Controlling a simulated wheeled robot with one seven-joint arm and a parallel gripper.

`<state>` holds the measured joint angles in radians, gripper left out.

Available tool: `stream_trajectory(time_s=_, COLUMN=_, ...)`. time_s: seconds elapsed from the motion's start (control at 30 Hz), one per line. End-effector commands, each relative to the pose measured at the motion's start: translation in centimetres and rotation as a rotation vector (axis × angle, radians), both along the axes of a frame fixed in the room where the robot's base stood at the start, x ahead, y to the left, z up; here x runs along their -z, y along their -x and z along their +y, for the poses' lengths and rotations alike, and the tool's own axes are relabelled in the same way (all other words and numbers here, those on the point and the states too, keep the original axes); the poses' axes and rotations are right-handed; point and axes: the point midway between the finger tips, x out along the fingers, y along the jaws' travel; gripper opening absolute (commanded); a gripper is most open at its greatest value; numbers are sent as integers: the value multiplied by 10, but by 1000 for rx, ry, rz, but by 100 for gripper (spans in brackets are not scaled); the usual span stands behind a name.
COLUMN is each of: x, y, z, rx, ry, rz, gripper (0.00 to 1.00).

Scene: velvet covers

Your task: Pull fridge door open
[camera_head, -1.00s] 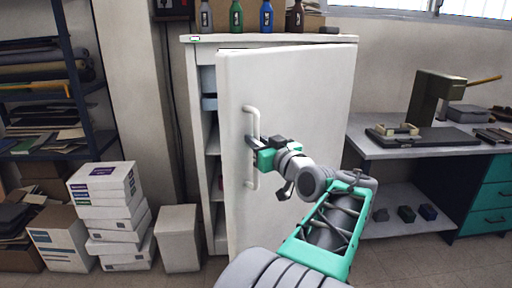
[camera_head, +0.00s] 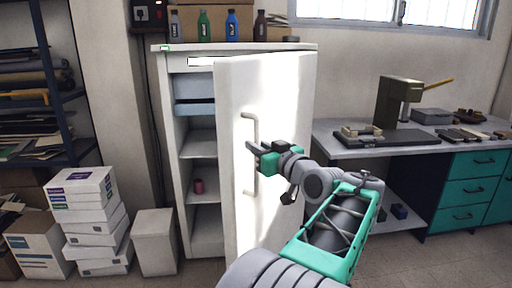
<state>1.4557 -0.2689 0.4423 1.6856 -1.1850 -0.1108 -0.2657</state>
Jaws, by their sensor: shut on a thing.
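The white fridge (camera_head: 160,120) stands against the wall, with its door (camera_head: 285,110) hinged on the right and standing part way open. The opening on the left shows pale shelves and bluish drawers inside. The door's vertical white handle (camera_head: 249,184) is near the door's left edge. My gripper (camera_head: 254,152) is at the middle of the handle, its fingers shut on it. My gripper's teal body and arm come in from the lower right, in front of the door, and hide part of its lower right side.
A small red can (camera_head: 199,186) stands on a shelf inside. Several bottles (camera_head: 203,26) stand on top of the fridge. Stacked white boxes (camera_head: 95,220) and a white bin (camera_head: 155,242) are at left. A workbench (camera_head: 430,143) is at right, close to the door's right side.

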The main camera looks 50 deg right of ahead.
Motion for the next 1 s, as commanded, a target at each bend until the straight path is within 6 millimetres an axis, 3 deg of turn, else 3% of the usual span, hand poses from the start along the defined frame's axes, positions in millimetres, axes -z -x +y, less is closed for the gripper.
stream_trajectory(time_s=0.07, x=-1, y=0, z=1, rx=-2, ry=1, rz=0, gripper=0)
stream_trajectory(time_s=0.1, x=-1, y=0, z=1, rx=-2, ry=1, rz=0, gripper=19)
stream_trajectory(time_s=0.33, x=0, y=0, z=1, rx=-1, ry=1, rz=0, gripper=38)
stream_trajectory(time_s=0.63, x=0, y=4, z=2, rx=-1, ry=1, rz=-1, gripper=38)
stream_trajectory(time_s=1.0, x=0, y=68, z=19, rx=2, ry=1, rz=0, gripper=38)
